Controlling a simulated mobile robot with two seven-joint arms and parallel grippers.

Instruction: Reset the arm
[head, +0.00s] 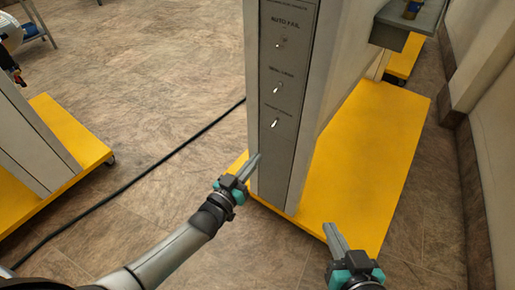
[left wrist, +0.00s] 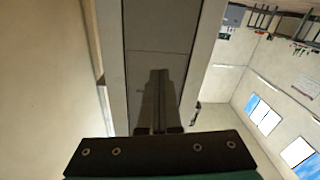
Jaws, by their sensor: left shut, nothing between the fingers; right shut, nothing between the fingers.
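My left arm comes in from the lower left of the head view. Its gripper (head: 255,160) is shut and empty, in front of the lower part of the grey trainer panel (head: 277,165), below the lowest switch (head: 274,124). In the left wrist view the shut fingers (left wrist: 159,75) point at the dark panel face (left wrist: 160,30); I cannot tell whether they touch it. My right gripper (head: 331,228) is shut and empty, over the yellow base at the lower right.
The trainer stands on a yellow wheeled base (head: 385,150). Another grey unit on a yellow base (head: 75,130) is at the left. A black cable (head: 140,178) runs across the brown tiled floor. A wall (head: 490,110) closes the right side. Open floor lies between the units.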

